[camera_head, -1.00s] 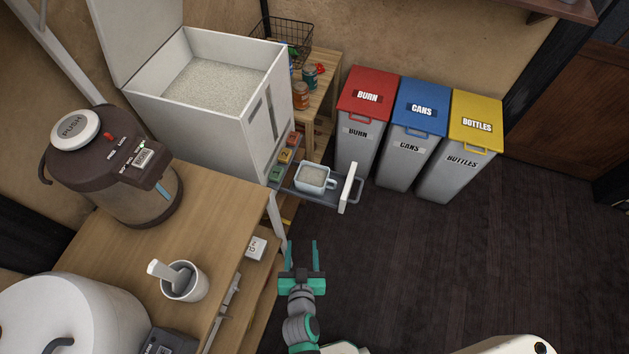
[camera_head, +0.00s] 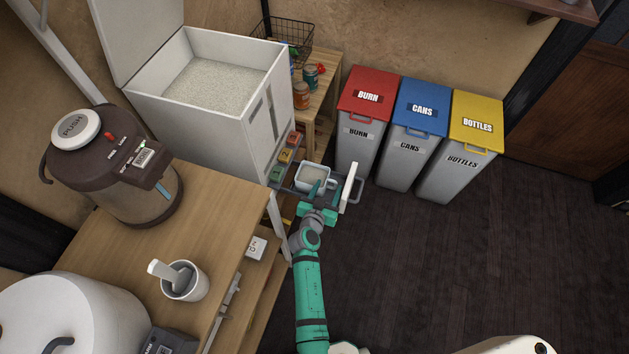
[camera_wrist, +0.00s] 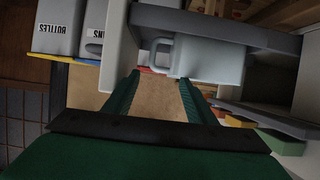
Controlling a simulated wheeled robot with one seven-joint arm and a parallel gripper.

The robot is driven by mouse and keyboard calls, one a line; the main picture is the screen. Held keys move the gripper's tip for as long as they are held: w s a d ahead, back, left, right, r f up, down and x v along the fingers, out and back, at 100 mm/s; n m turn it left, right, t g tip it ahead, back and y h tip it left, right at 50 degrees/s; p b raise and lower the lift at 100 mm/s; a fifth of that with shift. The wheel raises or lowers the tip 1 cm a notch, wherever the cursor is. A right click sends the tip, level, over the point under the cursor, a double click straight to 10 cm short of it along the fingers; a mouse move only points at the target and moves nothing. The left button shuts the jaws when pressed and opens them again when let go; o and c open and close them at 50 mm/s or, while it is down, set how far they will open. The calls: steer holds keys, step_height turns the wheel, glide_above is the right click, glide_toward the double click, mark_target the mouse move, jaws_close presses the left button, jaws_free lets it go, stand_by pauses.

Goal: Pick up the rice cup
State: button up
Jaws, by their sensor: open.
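The rice cup (camera_head: 304,184) is a pale square cup filled with rice, upright in the pulled-out drawer (camera_head: 357,190) of the white rice bin (camera_head: 190,128). My gripper (camera_head: 323,186) is open at the drawer, its fingers pointing at the cup's handle side and partly hiding it. In the wrist view the cup (camera_wrist: 212,62) shows upside down, its handle (camera_wrist: 157,56) lined up with the gap between the fingertips of my gripper (camera_wrist: 158,78). The jaws are apart; I cannot tell whether a finger touches the handle.
The drawer's white front plate (camera_head: 348,187) stands close right of my gripper. Red (camera_head: 362,125), blue (camera_head: 408,135) and yellow (camera_head: 462,145) lidded bins stand behind. The wooden counter (camera_head: 205,235) with a hot-water pot (camera_head: 115,180) is at left. Floor is clear at right.

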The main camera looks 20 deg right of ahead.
mark_target(331, 180)
steer(key=shift+x, duration=2.95)
steer(key=shift+w+a+r, duration=0.1)
jaws_close()
